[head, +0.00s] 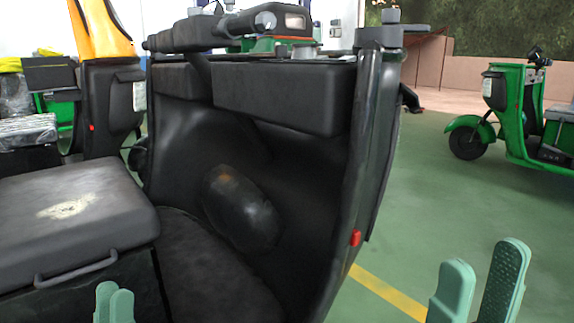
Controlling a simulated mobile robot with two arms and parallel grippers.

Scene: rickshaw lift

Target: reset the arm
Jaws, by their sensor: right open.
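My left gripper (114,304) shows only as two green fingertips at the bottom edge, left of centre, in front of the black seat box. Its fingertips look close together, and the gap between them is hard to judge. My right gripper (478,291) is at the bottom right, with two green fingers apart and nothing between them. It is over the green floor, to the right of the black vehicle body. The arms behind both grippers are out of view.
A black rickshaw front (282,164) with handlebar fills the middle. A worn black seat (66,220) with a handle is at the left. A green scooter (514,112) stands at the right. Green floor (428,205) with a yellow line is clear between.

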